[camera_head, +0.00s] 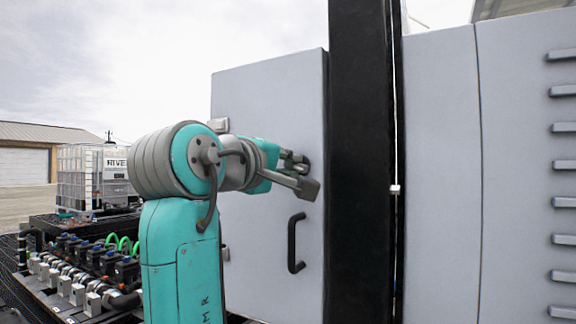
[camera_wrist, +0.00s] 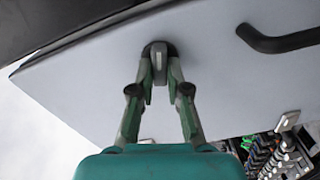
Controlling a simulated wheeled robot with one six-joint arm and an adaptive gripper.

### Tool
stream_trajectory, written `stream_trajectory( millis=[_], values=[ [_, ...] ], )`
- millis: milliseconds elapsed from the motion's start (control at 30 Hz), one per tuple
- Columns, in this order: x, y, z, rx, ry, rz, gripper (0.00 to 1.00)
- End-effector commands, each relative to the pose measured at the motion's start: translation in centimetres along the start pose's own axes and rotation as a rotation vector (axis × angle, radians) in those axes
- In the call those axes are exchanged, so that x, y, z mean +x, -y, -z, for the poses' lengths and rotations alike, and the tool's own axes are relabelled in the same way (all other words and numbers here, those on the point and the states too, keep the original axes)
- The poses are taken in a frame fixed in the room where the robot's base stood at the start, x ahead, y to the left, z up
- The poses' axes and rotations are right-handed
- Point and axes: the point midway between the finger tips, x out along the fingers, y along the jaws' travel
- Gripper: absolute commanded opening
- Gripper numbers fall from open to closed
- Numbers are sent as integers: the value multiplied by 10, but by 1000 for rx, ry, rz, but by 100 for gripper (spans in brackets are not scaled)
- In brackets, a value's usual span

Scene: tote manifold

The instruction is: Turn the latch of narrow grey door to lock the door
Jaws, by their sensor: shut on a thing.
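The narrow grey door (camera_head: 265,95) stands left of a black post in the head view, and its pale face fills much of the wrist view (camera_wrist: 220,75). The latch (camera_wrist: 158,58) is a small grey tab on a dark round base near the door's edge. My gripper (camera_wrist: 159,74) has its two fingers closed on the latch tab from both sides. In the head view my gripper (camera_head: 304,175) is at the door face above the black handle (camera_head: 293,243). The latch is mostly hidden there by the fingers. The handle also shows in the wrist view (camera_wrist: 285,41).
The black post (camera_head: 360,160) rises just right of the door. Wide grey panels (camera_head: 440,150) with slats stand beyond it. At lower left are a manifold of valves and hoses (camera_head: 85,270) and a caged white tote (camera_head: 92,175). A building stands far left.

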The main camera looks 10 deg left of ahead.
Motion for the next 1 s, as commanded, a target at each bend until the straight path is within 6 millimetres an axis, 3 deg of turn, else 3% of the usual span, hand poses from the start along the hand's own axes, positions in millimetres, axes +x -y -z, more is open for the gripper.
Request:
stream_trajectory(
  millis=[433,1000],
  values=[
    [0,2,0,-254,-1,2,0],
    [0,3,0,-302,-1,3,0]
  ],
)
